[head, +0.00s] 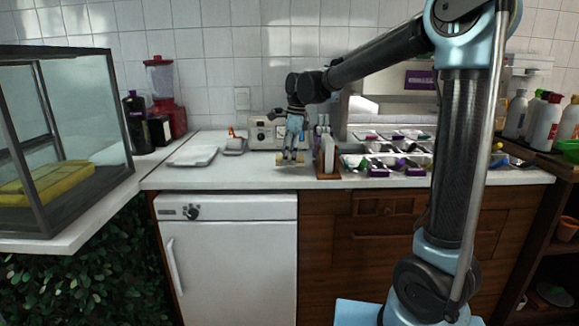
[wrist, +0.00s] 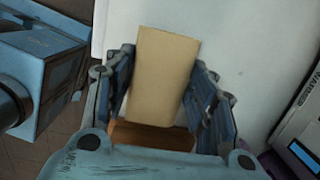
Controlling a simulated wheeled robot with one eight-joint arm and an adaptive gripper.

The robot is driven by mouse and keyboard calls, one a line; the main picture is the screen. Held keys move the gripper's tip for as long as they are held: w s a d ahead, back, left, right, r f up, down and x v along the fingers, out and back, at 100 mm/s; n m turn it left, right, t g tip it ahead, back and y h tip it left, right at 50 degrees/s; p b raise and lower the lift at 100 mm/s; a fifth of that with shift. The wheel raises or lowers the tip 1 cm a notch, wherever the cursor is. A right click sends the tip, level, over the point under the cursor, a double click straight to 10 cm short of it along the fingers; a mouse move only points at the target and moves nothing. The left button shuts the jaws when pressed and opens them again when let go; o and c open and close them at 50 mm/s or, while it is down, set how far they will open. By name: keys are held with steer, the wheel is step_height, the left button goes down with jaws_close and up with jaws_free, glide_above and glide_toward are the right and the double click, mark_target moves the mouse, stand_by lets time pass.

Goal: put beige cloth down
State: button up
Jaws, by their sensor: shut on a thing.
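The beige cloth (wrist: 162,70) shows in the wrist view as a flat, straight-edged beige rectangle between my gripper's two fingers. My gripper (wrist: 160,95) is shut on it. In the head view my gripper (head: 291,153) points down over the white counter (head: 225,178), near the counter's front edge. The cloth (head: 287,158) is small there, at the fingertips. I cannot tell whether it touches the counter.
A holder with upright white items (head: 328,155) stands close to the right of my gripper. Topping trays (head: 385,160) lie further right. A beige machine (head: 265,133) stands behind. Folded white cloths (head: 192,156) lie to the left.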

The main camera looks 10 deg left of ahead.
steer(key=shift+f, duration=1.7)
steer(key=o, duration=1.2)
steer(key=shift+f, duration=0.1)
steer(key=r, duration=0.4)
steer(key=d+r, duration=0.1)
steer(key=r, duration=0.7)
steer(key=shift+w+d, duration=0.2)
steer(key=shift+d, duration=0.15)
